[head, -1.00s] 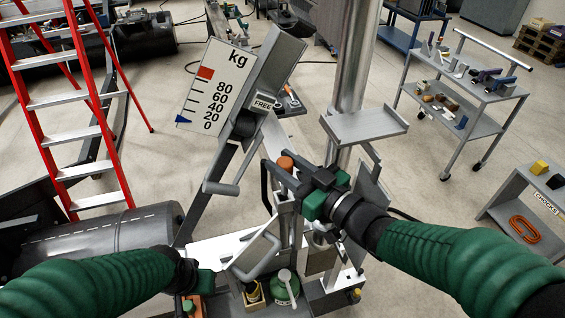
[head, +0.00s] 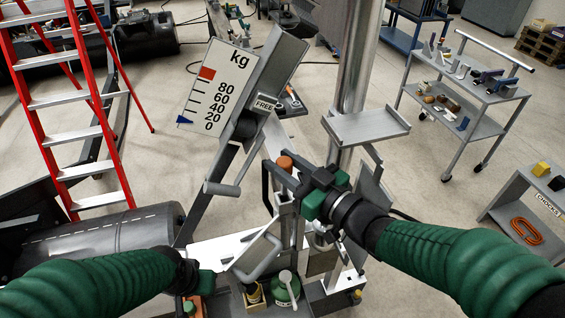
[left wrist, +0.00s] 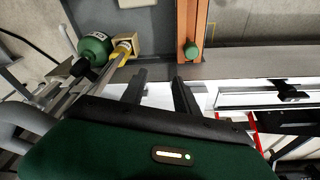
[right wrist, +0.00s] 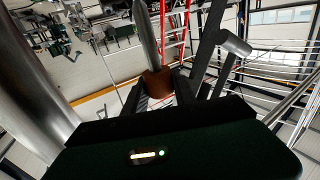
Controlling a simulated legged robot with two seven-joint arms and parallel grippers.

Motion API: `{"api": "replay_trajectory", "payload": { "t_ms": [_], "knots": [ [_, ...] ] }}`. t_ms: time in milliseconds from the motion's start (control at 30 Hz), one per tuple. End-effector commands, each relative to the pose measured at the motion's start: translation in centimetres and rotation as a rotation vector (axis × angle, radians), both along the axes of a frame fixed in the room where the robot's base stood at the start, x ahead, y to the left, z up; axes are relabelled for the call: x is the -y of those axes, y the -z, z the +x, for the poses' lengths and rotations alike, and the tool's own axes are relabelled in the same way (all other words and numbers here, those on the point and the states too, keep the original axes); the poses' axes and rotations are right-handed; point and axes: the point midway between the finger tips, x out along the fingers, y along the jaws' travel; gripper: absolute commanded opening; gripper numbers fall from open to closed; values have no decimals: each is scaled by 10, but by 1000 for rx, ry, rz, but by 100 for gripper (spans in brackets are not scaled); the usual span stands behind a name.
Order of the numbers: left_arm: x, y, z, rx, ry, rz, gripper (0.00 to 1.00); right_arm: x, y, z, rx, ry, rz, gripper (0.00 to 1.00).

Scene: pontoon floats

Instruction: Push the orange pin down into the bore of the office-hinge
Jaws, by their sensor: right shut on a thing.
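The orange pin's head (head: 285,162) shows at the fingertips of my right gripper (head: 281,172), above the grey metal frame in the head view. In the right wrist view, my right gripper (right wrist: 160,90) is shut on the orange pin (right wrist: 158,83), and a grey shaft (right wrist: 147,38) runs from it to the top edge. The office-hinge and its bore are not clearly made out; grey brackets (head: 288,208) stand below the right gripper. My left gripper (left wrist: 158,85) has its fingers apart and empty, over a grey and white surface in the left wrist view.
A green bottle (head: 285,287) and a small wooden box (head: 253,296) stand low in front. A grey lever and kg scale plate (head: 217,85) rise at the left of the steel column (head: 356,60). A grey shelf (head: 366,125) juts out right of the pin. A red ladder (head: 75,110) stands at left.

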Motion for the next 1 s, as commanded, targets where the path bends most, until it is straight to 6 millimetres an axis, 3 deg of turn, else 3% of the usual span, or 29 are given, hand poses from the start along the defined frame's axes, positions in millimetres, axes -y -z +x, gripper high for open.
{"api": "replay_trajectory", "payload": {
  "t_ms": [1000],
  "knots": [
    [0, 12, 0, 0, 0, 0, 36, 4, 15, 1, 0, 0, 0, 0]
  ]
}}
